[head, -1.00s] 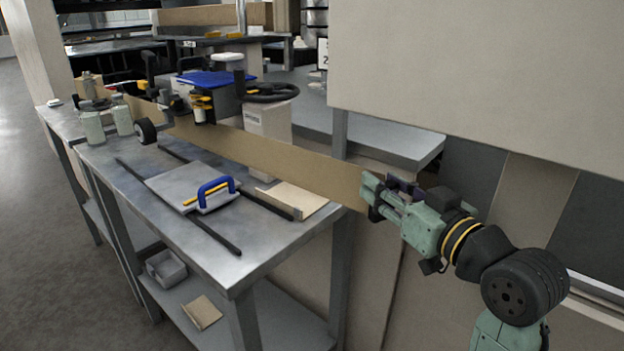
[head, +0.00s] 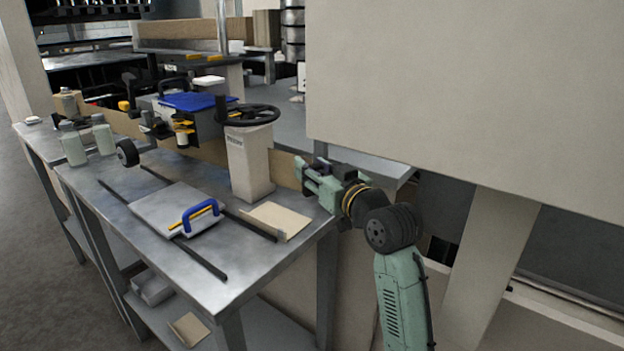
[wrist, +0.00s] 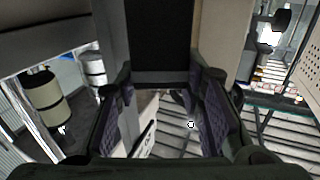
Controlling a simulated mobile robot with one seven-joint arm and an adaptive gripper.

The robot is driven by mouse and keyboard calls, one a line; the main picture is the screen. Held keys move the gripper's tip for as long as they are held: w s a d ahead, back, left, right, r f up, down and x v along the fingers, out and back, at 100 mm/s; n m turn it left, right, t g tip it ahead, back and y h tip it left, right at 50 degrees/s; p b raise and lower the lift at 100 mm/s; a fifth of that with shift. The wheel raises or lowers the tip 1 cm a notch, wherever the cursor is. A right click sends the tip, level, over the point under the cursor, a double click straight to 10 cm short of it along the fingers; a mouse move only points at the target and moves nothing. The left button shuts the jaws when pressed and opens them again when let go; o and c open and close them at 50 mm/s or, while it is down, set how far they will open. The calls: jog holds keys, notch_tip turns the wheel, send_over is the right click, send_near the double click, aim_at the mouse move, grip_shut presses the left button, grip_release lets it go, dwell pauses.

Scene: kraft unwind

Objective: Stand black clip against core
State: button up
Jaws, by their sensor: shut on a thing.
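My gripper (head: 308,172) is at the right end of the brown kraft band (head: 285,168), beyond the bench's far right corner. In the wrist view its fingers with dark ribbed pads stand apart around a dark flat piece, which I take to be the black clip (wrist: 162,45). It is held upright between the pads, and its outline is hard to make out against the dark fingers. In the head view the clip is too small to tell from the gripper. I cannot identify the core in either view.
The steel bench (head: 205,272) holds a grey plate with a blue handle (head: 190,215), two dark bars, a tan sheet (head: 275,220) and a pale post (head: 250,165) under a black handwheel (head: 248,115). A large beige panel (head: 470,90) hangs over the right side.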

jog(key=f, duration=0.3)
jog(key=shift+w+a+f+p, duration=0.15)
jog(key=shift+w+p, duration=0.15)
jog(key=shift+p, duration=0.05)
jog(key=shift+f+b, duration=0.3)
jog(key=shift+f, duration=0.1)
jog(key=o, duration=1.2)
jog(key=shift+r, duration=0.1)
jog(key=shift+r+p, duration=0.2)
jog(key=shift+p, duration=0.1)
jog(key=b+v, duration=0.2)
jog(key=v, duration=1)
jog(key=shift+b, duration=0.4)
